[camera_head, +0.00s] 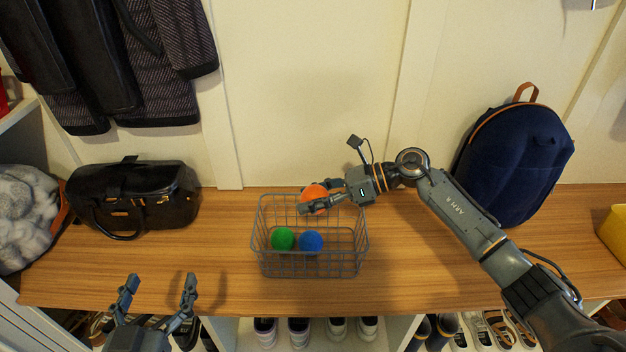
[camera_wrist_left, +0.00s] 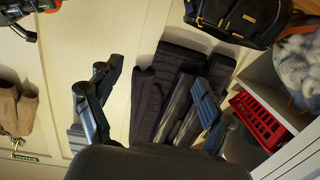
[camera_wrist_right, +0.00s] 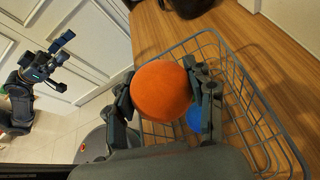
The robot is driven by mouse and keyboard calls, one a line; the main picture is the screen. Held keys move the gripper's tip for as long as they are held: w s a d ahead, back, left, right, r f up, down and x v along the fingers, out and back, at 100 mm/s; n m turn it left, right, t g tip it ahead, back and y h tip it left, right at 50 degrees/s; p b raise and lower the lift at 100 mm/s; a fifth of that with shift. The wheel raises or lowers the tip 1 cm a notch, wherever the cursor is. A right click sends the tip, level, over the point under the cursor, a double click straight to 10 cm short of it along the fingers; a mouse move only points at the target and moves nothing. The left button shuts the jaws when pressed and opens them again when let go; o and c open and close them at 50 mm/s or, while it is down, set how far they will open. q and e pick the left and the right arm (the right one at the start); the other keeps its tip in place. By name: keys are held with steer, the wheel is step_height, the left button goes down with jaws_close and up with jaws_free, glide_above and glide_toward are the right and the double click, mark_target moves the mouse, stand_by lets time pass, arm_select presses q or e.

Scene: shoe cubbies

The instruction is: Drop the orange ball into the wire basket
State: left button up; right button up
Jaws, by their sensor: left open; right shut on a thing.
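An orange ball (camera_head: 314,196) is held between the fingers of my right gripper (camera_head: 318,204), above the back part of the wire basket (camera_head: 262,254). In the right wrist view the orange ball (camera_wrist_right: 161,91) sits between both fingers, with the basket's wire rim (camera_wrist_right: 262,112) behind it. My left gripper (camera_head: 158,284) is open and empty, left of the basket at the bench's front edge.
The wooden bench (camera_head: 200,240) has free room left and right of the basket. A black handbag (camera_head: 135,197) stands at the left and a navy backpack (camera_head: 513,160) at the right. Dark coats (camera_head: 110,60) hang behind. Several shoes (camera_head: 300,330) are in the cubbies below.

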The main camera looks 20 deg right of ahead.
steer(key=shift+w+d+f, duration=0.1)
steer(key=shift+w+d, duration=0.2)
steer(key=shift+w, duration=0.45)
steer(key=shift+f, duration=0.15)
step_height(320, 180, down, 3)
steer(key=shift+b, duration=0.8)
step_height(320, 180, down, 2)
steer(key=shift+f+b, duration=0.25)
steer(key=shift+b, duration=0.45)
arm_select(q)
step_height(320, 180, up, 11)
steer(key=s+t+h, duration=0.2)
steer(key=t, duration=0.5)
steer(key=shift+s+d+r+h, duration=0.15)
steer(key=shift+d+h, duration=0.15)
steer(key=shift+d, duration=0.15)
arm_select(e)
steer(key=shift+f, duration=0.1)
steer(key=o, duration=1.2)
steer(key=shift+o, duration=0.2)
